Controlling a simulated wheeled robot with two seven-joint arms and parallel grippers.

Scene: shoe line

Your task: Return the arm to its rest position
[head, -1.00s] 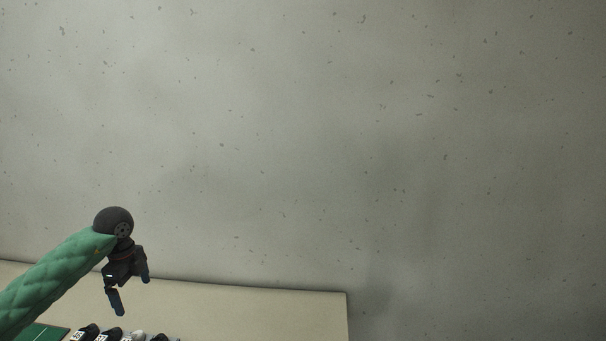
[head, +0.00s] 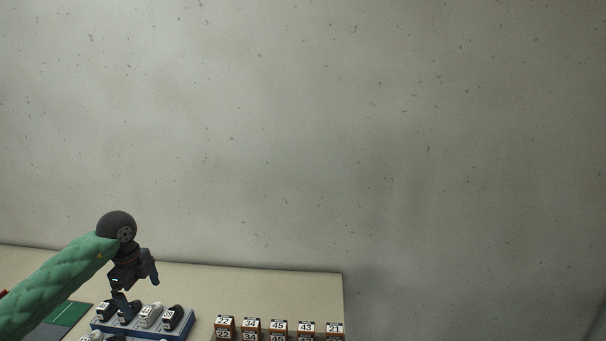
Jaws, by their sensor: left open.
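My left arm, in a green quilted sleeve, comes in from the lower left of the head view. Its dark left gripper (head: 138,290) is open, with its two fingers apart and pointing down, and nothing shows between them. In the picture it overlaps the area just above a blue tray (head: 184,324) of shoes; I cannot tell the height between them. My right gripper is not in view.
Black and white shoes (head: 150,315) stand in the tray on a beige table (head: 270,285). Several numbered boxes (head: 278,328) stand in a row to the right. A green mat (head: 70,313) lies at left. A bare grey wall (head: 400,130) fills the rest.

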